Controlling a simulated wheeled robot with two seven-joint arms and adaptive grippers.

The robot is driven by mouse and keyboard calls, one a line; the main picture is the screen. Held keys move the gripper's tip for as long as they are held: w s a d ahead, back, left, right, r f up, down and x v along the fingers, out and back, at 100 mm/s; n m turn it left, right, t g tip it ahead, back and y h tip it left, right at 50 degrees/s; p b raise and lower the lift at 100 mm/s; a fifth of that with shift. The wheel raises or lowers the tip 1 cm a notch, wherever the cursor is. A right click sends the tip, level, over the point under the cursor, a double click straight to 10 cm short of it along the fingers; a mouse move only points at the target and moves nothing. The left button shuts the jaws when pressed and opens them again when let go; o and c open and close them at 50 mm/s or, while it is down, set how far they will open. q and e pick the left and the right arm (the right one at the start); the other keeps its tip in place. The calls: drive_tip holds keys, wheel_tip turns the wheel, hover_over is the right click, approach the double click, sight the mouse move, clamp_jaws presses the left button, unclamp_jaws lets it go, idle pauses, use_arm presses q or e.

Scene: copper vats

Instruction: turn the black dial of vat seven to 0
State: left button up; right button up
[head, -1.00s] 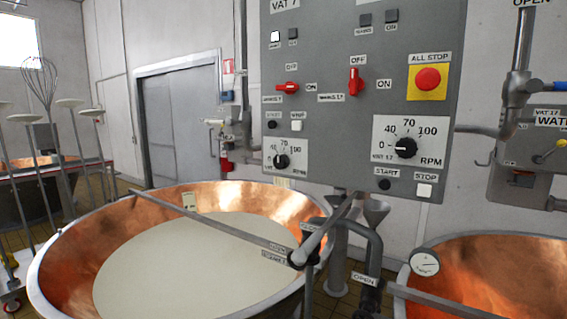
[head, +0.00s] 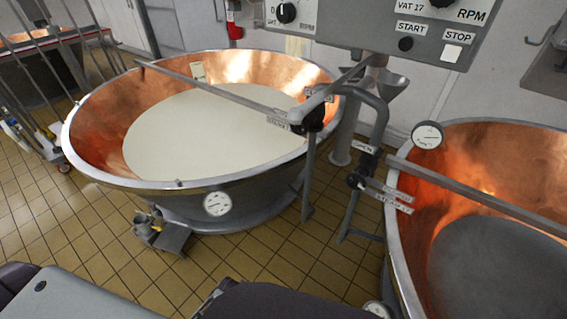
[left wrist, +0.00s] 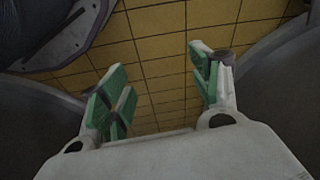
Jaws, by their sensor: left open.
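The small black dial (head: 286,12) with a white pointer sits on its white plate at the top edge of the head view, left of a larger black dial (head: 441,2) marked for vat 17. Most of the scale on the small dial's plate is cut off, so I cannot read its setting. My left gripper (left wrist: 158,85) shows in the left wrist view, with green-padded fingers spread wide and nothing between them, above yellow floor tiles. It is away from the dial. My right gripper is not in view.
A copper vat (head: 85,140) of pale liquid stands below the panel (head: 350,30). Another copper vat (head: 470,190) is at right. Pipes and a valve (head: 355,180) stand between them.

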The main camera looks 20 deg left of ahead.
use_arm(q)
drive_tip(key=w+d+r+m+t+h, duration=0.1)
drive_tip(key=w+r+m+t, duration=0.15)
drive_tip(key=w+r, duration=1.15)
drive_tip(key=w+d+r+m+t+h, duration=0.15)
drive_tip(key=w+r+t, duration=0.25)
drive_tip(key=r, duration=2)
drive_tip(key=w+r+m+t+h, duration=0.1)
drive_tip(key=w+r+m+t, duration=0.2)
drive_tip(key=w+r, duration=1.1)
drive_tip(key=a+r+m+t+h, duration=0.1)
drive_tip(key=a+r+m+t, duration=0.1)
drive_tip(key=r, duration=1.5)
drive_tip(key=s+a+r+m+t+h, duration=0.1)
drive_tip(key=a+r+m+t, duration=0.1)
drive_tip(key=r, duration=1.6)
drive_tip(key=shift+s+m+t+h, duration=0.35)
drive_tip(key=shift+m+t, duration=0.2)
drive_tip(key=shift+m, duration=0.45)
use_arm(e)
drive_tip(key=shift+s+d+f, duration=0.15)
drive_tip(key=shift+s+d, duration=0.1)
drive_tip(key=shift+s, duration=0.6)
use_arm(q)
drive_tip(key=shift+w+a, duration=0.1)
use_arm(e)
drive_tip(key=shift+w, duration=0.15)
